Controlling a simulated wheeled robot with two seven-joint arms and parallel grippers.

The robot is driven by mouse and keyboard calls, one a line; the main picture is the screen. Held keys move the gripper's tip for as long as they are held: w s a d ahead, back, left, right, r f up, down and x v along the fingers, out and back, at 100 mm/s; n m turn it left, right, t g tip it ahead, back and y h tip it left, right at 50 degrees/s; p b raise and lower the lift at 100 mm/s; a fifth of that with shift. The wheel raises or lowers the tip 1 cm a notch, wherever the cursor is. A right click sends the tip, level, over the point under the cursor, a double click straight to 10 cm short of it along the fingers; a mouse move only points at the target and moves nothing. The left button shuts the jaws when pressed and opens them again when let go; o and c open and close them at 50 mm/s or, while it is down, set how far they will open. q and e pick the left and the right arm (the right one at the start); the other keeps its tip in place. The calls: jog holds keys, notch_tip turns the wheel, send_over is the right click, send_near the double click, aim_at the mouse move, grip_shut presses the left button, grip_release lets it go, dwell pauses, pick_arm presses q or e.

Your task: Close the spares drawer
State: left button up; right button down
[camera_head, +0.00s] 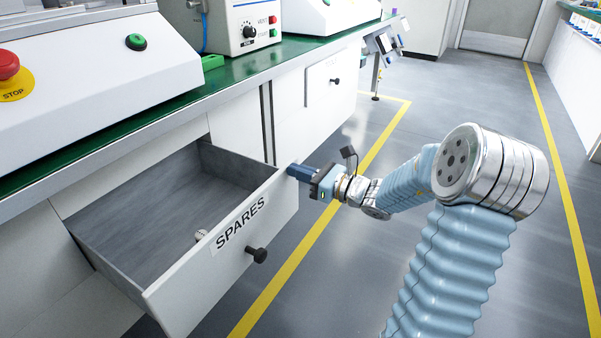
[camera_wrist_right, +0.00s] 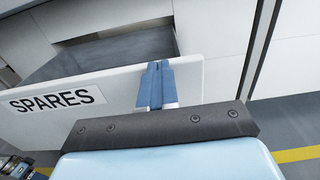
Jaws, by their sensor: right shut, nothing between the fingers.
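The spares drawer (camera_head: 180,290) stands pulled out from the white cabinet, its grey inside open to view. Its white front carries the label SPARES and a round black knob (camera_head: 257,254). A small pale object (camera_head: 201,235) lies inside near the front. My right gripper (camera_head: 293,171) is shut and empty, its blue fingertips at the far upper corner of the drawer front. In the right wrist view the shut fingers (camera_wrist_right: 155,86) overlap the right end of the drawer front (camera_wrist_right: 120,95); whether they touch it I cannot tell.
The green worktop (camera_head: 240,75) runs above the drawer, with a white machine and its red stop button (camera_head: 8,66) on it. The grey floor right of the drawer is clear, with yellow lines.

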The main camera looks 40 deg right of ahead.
jog(key=shift+w+a, duration=0.1)
jog(key=x, duration=2.9)
